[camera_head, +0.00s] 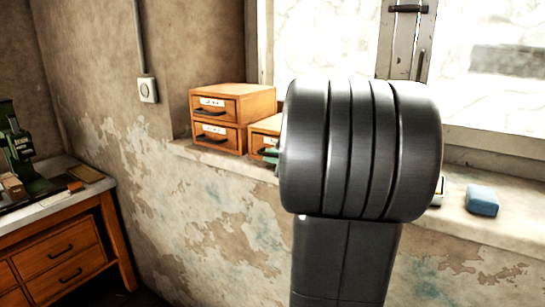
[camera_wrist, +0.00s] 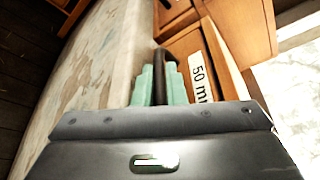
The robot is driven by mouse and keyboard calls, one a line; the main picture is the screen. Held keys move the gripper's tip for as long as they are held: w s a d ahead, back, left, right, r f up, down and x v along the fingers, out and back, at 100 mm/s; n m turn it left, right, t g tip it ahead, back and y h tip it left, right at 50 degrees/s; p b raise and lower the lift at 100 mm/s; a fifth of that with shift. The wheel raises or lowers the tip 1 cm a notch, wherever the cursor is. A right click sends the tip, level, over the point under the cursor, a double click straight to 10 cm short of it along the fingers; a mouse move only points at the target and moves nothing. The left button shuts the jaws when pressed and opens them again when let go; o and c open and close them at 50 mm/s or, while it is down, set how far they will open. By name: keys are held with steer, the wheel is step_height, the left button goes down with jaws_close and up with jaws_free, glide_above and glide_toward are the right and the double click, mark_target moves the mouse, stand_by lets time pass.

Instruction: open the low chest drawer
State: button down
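The low chest (camera_head: 264,124) is a small orange wooden box on the window sill, right of a two-drawer stack. My arm hides its right part in the head view. Its drawer front (camera_wrist: 182,46) shows in the wrist view with a white "50 m…" label, partly cut off by my gripper. A dark handle (camera_wrist: 160,62) stands out from that front. My gripper (camera_wrist: 160,88) has green fingers, one on each side of the handle and close against it. The green fingertips also show in the head view (camera_head: 269,153). No clear gap shows around the drawer front.
The two-drawer stack (camera_head: 232,117) stands close to the left of the low chest. A blue block (camera_head: 482,200) lies on the sill (camera_head: 510,228) at right. A workbench (camera_head: 62,215) with drawers and a green press (camera_head: 18,145) stands at far left.

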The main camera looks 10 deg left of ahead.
steer(key=s+a, duration=0.4)
steer(key=s, duration=0.9)
steer(key=shift+a, duration=0.35)
steer(key=c, duration=1.5)
jaws_free()
